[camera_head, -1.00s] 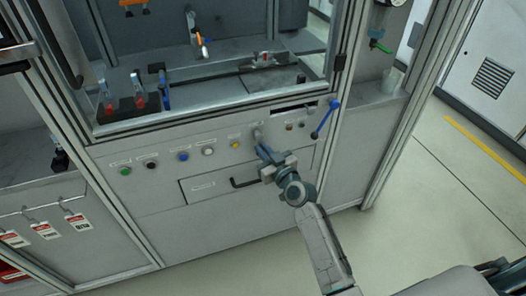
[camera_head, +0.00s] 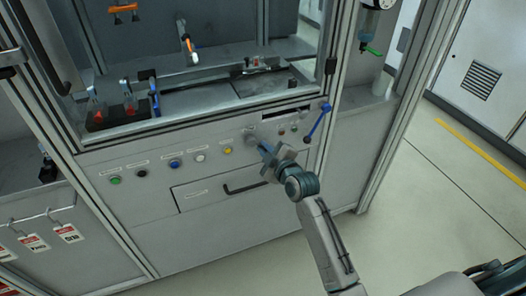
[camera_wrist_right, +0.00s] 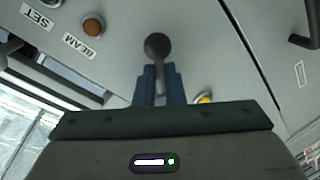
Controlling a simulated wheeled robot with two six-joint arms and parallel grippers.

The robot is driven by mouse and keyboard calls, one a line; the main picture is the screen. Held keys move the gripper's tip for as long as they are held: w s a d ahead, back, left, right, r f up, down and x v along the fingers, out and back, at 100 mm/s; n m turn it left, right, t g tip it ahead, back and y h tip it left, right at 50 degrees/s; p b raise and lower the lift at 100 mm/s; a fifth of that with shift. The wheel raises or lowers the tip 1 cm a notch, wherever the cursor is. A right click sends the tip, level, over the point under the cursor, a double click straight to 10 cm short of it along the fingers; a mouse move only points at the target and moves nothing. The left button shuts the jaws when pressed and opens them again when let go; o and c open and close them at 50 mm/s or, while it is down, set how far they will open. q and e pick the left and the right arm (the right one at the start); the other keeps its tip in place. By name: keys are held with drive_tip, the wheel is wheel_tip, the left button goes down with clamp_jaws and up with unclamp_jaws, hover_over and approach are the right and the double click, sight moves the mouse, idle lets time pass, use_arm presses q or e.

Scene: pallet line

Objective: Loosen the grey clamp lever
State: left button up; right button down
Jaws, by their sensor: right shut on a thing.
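The grey clamp lever (camera_head: 250,136) is on the front panel, right of the yellow button; its far end shows just past my fingertips. In the right wrist view its dark round knob (camera_wrist_right: 157,46) sticks out beyond the fingers, with the grey stem between them. My right gripper (camera_head: 265,149) is shut on the lever; its blue fingers (camera_wrist_right: 159,85) stand on both sides of the stem. The fingers hide part of the stem. My left gripper is not in view.
A blue lever (camera_head: 319,121) is to the right on the panel. Green, black, blue, white and yellow buttons (camera_head: 227,151) run to the left. A drawer with a black handle (camera_head: 245,188) is below. Red lockout tags (camera_head: 33,243) hang at the lower left.

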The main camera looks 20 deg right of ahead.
drive_tip(key=shift+d+r+n, duration=0.2)
drive_tip(key=shift+r+n, duration=0.1)
drive_tip(key=shift+n, duration=0.5)
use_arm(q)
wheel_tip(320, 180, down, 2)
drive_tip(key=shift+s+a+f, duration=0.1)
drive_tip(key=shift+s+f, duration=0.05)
use_arm(e)
drive_tip(key=c, duration=1.5)
unclamp_jaws()
drive_tip(key=shift+h, duration=0.3)
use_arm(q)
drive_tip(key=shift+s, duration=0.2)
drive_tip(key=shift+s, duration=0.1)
use_arm(e)
drive_tip(key=shift+s, duration=0.1)
